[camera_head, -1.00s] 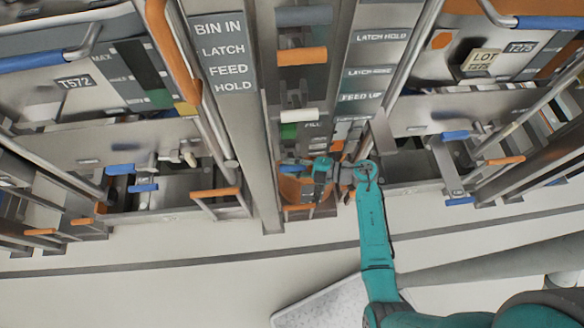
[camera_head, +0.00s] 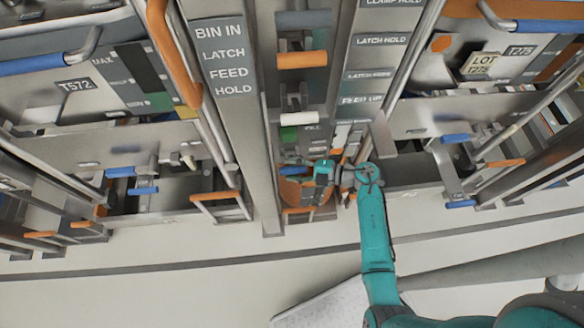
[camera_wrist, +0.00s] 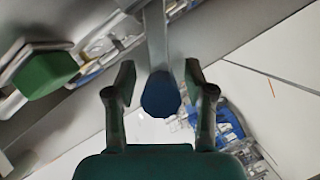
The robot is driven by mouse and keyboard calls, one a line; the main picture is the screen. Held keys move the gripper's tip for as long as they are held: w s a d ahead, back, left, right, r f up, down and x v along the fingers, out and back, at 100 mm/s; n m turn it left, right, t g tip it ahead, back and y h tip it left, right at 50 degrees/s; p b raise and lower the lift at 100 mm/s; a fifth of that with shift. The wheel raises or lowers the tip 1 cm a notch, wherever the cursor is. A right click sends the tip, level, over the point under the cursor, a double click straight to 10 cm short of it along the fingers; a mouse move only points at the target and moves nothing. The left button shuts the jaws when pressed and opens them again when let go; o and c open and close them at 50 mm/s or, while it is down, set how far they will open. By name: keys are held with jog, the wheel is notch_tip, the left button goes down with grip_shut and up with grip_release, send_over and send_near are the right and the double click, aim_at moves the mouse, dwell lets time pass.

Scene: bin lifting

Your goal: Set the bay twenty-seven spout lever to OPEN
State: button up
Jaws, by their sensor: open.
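In the wrist view a grey lever with a rounded blue end (camera_wrist: 161,95) hangs down between my two fingers. My gripper (camera_wrist: 160,78) is open around it, with a gap on both sides and no clear contact. In the head view my gripper (camera_head: 318,186) is low in the middle bay, in front of an orange curved part (camera_head: 292,190). There the lever is mostly hidden by my gripper and wrist. No bay number twenty-seven or OPEN mark is readable.
A green block (camera_wrist: 46,76) lies left of my fingers in the wrist view. A post with a BIN IN sign (camera_head: 226,60) stands left of the middle bay. Side bays have blue handles (camera_head: 32,66) and orange handles (camera_head: 215,194).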

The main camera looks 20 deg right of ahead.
jog(key=v, duration=1.1)
jog(key=shift+s+d, duration=0.2)
jog(key=shift+r, duration=0.1)
dwell(0.3)
jog(key=s+a+r+m+t+h, duration=0.2)
jog(key=s+a+r+m+t, duration=0.4)
jog(key=s+a+r+t, duration=0.4)
jog(key=s+r+m+g+h, duration=0.2)
jog(key=s+m+h, duration=0.3)
jog(key=s+m, duration=0.3)
jog(key=s+d+r+m+g+h, duration=0.1)
jog(key=s+r+m+g+h, duration=0.1)
jog(key=s+r+m+h, duration=0.3)
jog(key=s+m, duration=0.3)
jog(key=s, duration=0.2)
jog(key=shift+d+m+g+h, duration=0.2)
jog(key=shift+m+g+h, duration=0.1)
jog(key=shift+g, duration=0.1)
